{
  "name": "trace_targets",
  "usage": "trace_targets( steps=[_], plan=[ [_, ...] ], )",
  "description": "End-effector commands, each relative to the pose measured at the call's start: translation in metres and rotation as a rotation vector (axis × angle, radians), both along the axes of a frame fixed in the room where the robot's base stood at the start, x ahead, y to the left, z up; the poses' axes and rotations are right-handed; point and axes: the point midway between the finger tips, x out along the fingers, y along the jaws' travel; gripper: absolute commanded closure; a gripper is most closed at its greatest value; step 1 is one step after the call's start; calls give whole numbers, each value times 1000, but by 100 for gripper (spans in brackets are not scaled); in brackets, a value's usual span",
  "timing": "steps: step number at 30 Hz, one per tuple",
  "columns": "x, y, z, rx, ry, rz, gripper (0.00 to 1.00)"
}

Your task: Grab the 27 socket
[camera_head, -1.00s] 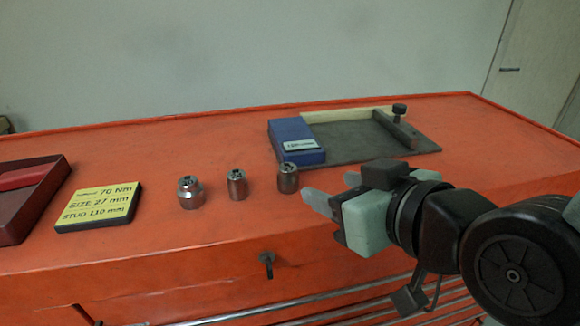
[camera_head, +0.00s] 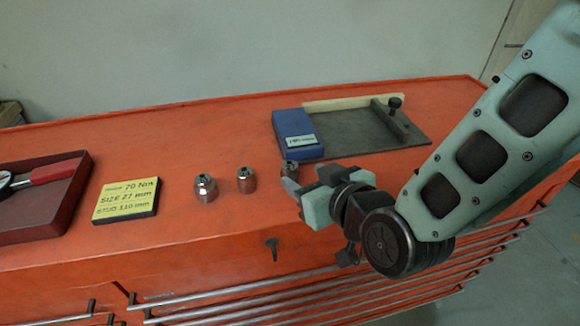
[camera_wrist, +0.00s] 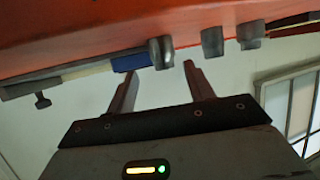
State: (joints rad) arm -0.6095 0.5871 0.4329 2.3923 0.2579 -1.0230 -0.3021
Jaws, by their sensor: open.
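Three metal sockets stand upright in a row on the orange bench top: a wider left one (camera_head: 206,187), a middle one (camera_head: 246,180) and a right one (camera_head: 290,168). No size marks on them are readable, so I cannot tell which is the 27. My gripper (camera_head: 292,187) is open and empty, just in front of the right socket, whose lower part it hides. In the wrist view, which looks upside down, the right socket (camera_wrist: 161,52) shows just beyond and between the open fingertips (camera_wrist: 160,68). The middle (camera_wrist: 212,42) and left (camera_wrist: 250,34) sockets are beside it.
A yellow card (camera_head: 126,199) reads 70 Nm, size 27 mm, stud 110 mm. A dark red tray (camera_head: 72,205) with a red-handled tool lies left of it. A blue block (camera_head: 297,135) and grey fixture plate (camera_head: 365,138) are behind the sockets. Handle rails run along the bench front.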

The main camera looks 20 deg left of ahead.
Motion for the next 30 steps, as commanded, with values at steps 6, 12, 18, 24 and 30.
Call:
trace_targets(
  steps=[6, 12, 18, 24, 30],
  plan=[
    [9, 12, -1, 0, 1, 0, 47],
    [25, 35, -7, -1, 2, -1, 47],
    [34, 44, -14, -2, 0, -1, 47],
    [34, 44, -14, -2, 0, -1, 50],
    [34, 44, -14, -1, 0, -1, 93]
  ],
)
